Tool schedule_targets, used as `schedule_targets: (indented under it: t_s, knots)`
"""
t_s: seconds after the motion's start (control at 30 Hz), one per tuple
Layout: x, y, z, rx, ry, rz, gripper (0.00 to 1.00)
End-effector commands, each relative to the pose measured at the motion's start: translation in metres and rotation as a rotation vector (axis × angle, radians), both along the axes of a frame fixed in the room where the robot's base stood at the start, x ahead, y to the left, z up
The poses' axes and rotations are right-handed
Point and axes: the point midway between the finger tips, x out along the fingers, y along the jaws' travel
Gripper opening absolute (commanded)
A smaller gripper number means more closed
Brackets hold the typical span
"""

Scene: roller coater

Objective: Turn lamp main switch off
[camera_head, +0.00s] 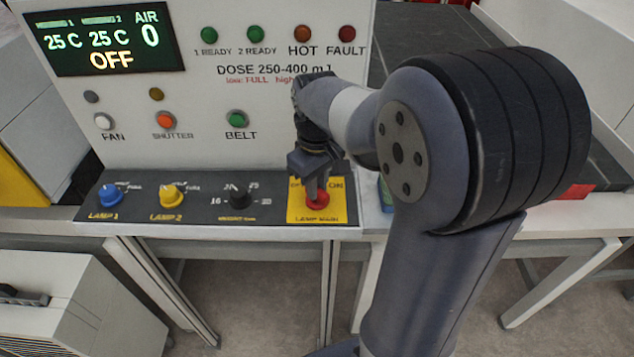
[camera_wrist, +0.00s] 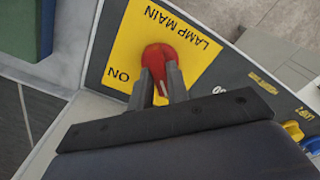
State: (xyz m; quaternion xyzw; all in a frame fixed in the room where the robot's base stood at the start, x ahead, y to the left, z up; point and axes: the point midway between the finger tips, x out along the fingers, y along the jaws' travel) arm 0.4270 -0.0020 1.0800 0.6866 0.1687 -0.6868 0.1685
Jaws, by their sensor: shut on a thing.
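The lamp main switch (camera_head: 318,202) is a red rotary knob on a yellow plate (camera_head: 296,214) at the right end of the sloped dark control strip. In the wrist view the red knob (camera_wrist: 158,56) sits on the yellow plate (camera_wrist: 128,45), marked "LAMP MAIN" and "ON". My gripper (camera_head: 318,190) comes down on the knob from above. In the wrist view its two fingers (camera_wrist: 161,88) are shut on the knob, one on each side. The fingers cover part of the knob and of the plate's lettering, so the knob's exact setting is hard to read.
Left along the strip are a black height knob (camera_head: 239,196), a yellow Lamp 2 knob (camera_head: 172,196) and a blue Lamp 1 knob (camera_head: 109,196). The display (camera_head: 105,41) above reads 25 C, 25 C, AIR 0 and OFF. Fan, shutter and belt buttons (camera_head: 236,119) sit above the strip.

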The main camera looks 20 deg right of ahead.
Motion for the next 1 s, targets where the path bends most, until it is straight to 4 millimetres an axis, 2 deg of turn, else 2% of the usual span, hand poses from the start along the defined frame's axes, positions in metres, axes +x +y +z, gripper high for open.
schedule_targets:
  t_s: [0.37,0.4,0.67,0.9,1.0]
  knots:
    - [0.0,0.0,0.0,0.0,0.0,0.007,0.0]
    - [0.0,0.0,0.0,0.0,0.0,0.007,0.17]
    - [0.0,0.0,0.0,0.0,0.0,0.006,0.38]
    - [0.0002,0.0,0.0008,-0.001,0.0,0.005,0.38]
    - [0.001,0.0,0.0073,0.0,-0.004,0.005,0.38]
